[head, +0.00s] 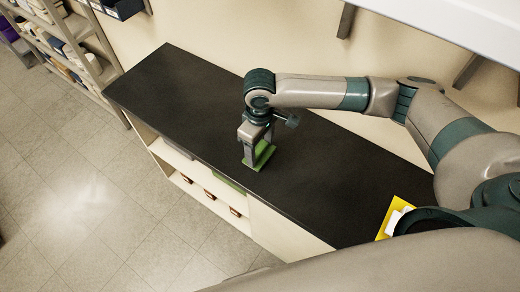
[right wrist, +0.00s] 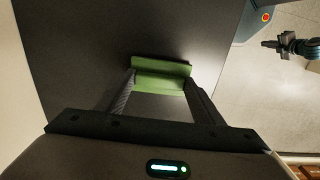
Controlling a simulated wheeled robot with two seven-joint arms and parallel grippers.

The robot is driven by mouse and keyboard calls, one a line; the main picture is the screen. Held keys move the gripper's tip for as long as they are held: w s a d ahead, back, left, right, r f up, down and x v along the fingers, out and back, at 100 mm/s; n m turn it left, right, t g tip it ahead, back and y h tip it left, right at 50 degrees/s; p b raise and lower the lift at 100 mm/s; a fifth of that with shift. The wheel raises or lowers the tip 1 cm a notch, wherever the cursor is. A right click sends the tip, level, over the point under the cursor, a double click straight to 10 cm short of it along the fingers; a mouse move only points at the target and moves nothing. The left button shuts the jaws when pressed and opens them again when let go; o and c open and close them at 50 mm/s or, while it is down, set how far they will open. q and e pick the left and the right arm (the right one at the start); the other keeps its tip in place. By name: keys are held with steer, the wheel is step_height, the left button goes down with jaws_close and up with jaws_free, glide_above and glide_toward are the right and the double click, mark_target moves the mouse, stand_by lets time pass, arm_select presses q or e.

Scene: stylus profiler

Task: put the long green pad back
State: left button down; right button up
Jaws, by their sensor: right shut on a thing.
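A green pad (head: 264,154) is at the front edge of the black counter, under my right gripper (head: 254,152). The right gripper points down and is shut on the pad. In the right wrist view the pad (right wrist: 160,78) shows between the two fingers, with a wider strip beyond the fingertips. Whether its underside touches the counter I cannot tell. My left gripper (right wrist: 268,44) seems to show small at the upper right of the right wrist view, away from the counter; its jaws are too small to read.
The black counter (head: 180,80) is bare to the left. A yellow item (head: 387,224) with a white piece on it lies near the right end. Below the counter's front are a green item (head: 229,184) and shelf openings. A stocked rack (head: 85,55) stands upper left.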

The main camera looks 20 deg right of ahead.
mark_target(260, 151)
stand_by(0.3)
steer(key=o, duration=1.1)
steer(key=shift+f, duration=0.1)
steer(key=shift+r, duration=0.25)
steer(key=shift+r+p, duration=0.8)
steer(key=shift+p, duration=0.3)
step_height(260, 151, up, 4)
steer(key=p, duration=0.4)
steer(key=shift+f, duration=0.15)
step_height(260, 151, up, 6)
steer(key=shift+r+b, duration=0.25)
steer(key=shift+b, duration=0.15)
